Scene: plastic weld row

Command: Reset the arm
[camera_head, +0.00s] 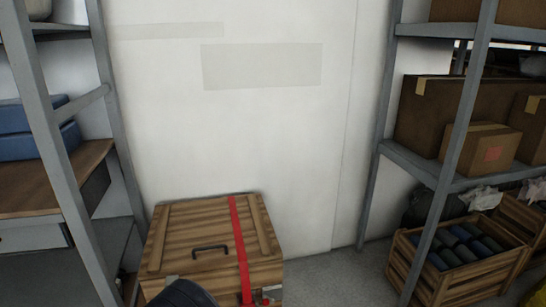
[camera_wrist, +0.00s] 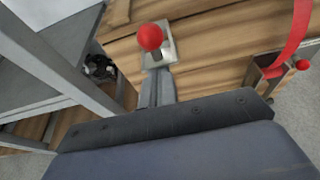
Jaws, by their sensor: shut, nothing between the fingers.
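My gripper (camera_wrist: 157,76) shows in the wrist view as two grey fingers held together, with nothing between them. Its tips are close to a red ball knob (camera_wrist: 150,37) on a metal plate fixed to a wooden crate. I cannot tell whether they touch it. The crate (camera_head: 205,236) stands against the white wall in the head view, with its lid down. It has a black handle (camera_head: 210,249) and a red strap (camera_head: 239,240) over it. A dark rounded part of my arm is at the bottom edge of the head view; the gripper itself is hidden there.
A metal shelf (camera_head: 49,120) with blue cases stands close on the left. Another shelf (camera_head: 462,120) with cardboard boxes stands right. A slatted wooden crate (camera_head: 455,285) with dark rolls is below it. A strap buckle with a red knob (camera_wrist: 302,65) is right in the wrist view.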

